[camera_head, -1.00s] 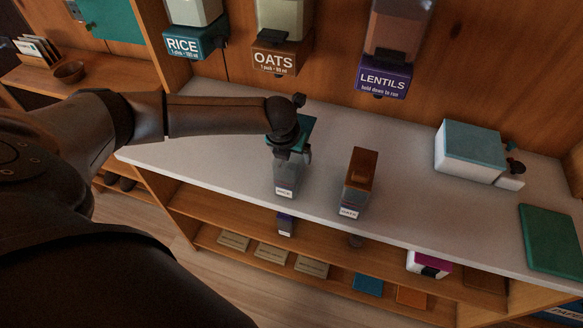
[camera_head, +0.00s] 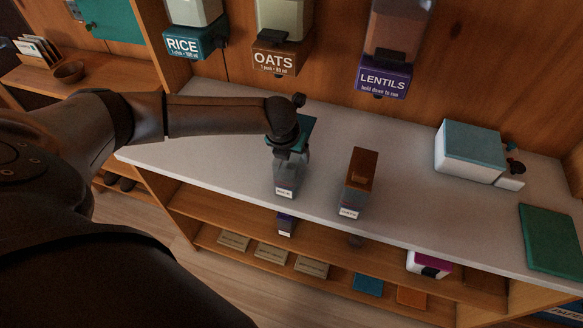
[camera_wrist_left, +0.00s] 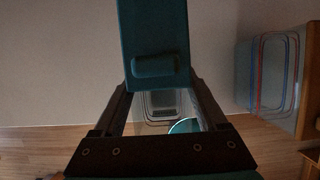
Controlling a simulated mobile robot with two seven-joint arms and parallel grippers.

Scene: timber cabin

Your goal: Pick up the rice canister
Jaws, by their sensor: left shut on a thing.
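The rice canister (camera_head: 287,178) is a clear, tall box with a teal lid and a small white label, near the front edge of the counter. In the head view it looks upright on the counter. My left gripper (camera_head: 289,148) reaches it from the left and above and is shut on it just below the lid. In the left wrist view the teal lid (camera_wrist_left: 155,45) extends up from between the two dark fingers (camera_wrist_left: 160,105). The wrist hides part of the canister's top. My right gripper does not show.
A brown-lidded oats canister (camera_head: 355,182) stands close on the right. The white counter (camera_head: 420,215) is bare between it and a white box with a teal top (camera_head: 470,152). A green board (camera_head: 551,240) lies far right. Rice (camera_head: 183,46), oats (camera_head: 274,60) and lentils (camera_head: 384,80) dispensers hang behind.

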